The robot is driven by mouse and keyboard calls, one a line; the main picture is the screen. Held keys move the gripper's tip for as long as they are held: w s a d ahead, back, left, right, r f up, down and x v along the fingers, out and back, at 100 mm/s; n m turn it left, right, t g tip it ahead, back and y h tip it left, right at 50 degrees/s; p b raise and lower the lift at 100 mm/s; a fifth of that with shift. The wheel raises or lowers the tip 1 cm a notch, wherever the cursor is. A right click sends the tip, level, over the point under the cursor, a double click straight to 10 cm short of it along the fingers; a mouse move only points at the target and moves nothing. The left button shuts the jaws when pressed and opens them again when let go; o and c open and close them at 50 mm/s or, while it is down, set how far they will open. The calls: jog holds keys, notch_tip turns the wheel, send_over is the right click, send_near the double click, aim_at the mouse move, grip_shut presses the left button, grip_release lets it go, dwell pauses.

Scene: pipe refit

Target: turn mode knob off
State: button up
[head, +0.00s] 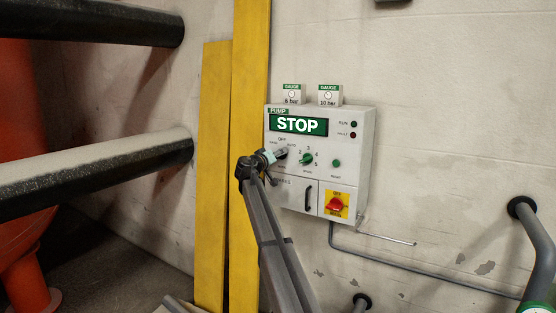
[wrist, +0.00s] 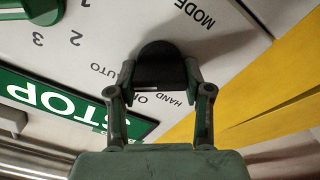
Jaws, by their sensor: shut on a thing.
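The pump panel (head: 352,165) hangs on the wall in the head view, and its green display (head: 297,125) reads STOP. The labels HAND, AUTO and MODE show around the knob, and OFF is partly covered by a finger. The knob's exact pointing direction is hard to tell.
A speed knob (head: 306,159) and a green reset button (head: 336,163) are right of my gripper. A red switch on yellow (head: 337,205) is below. Yellow boards (head: 250,100) stand close on the left. Two gauge boxes (head: 292,95) (head: 330,95) sit on top.

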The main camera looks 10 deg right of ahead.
jog(key=shift+w+n, duration=0.1)
jog(key=shift+n, duration=0.9)
jog(key=shift+r, duration=0.1)
jog(key=o, duration=1.2)
jog(key=shift+c, duration=0.2)
jog(key=v, duration=1.2)
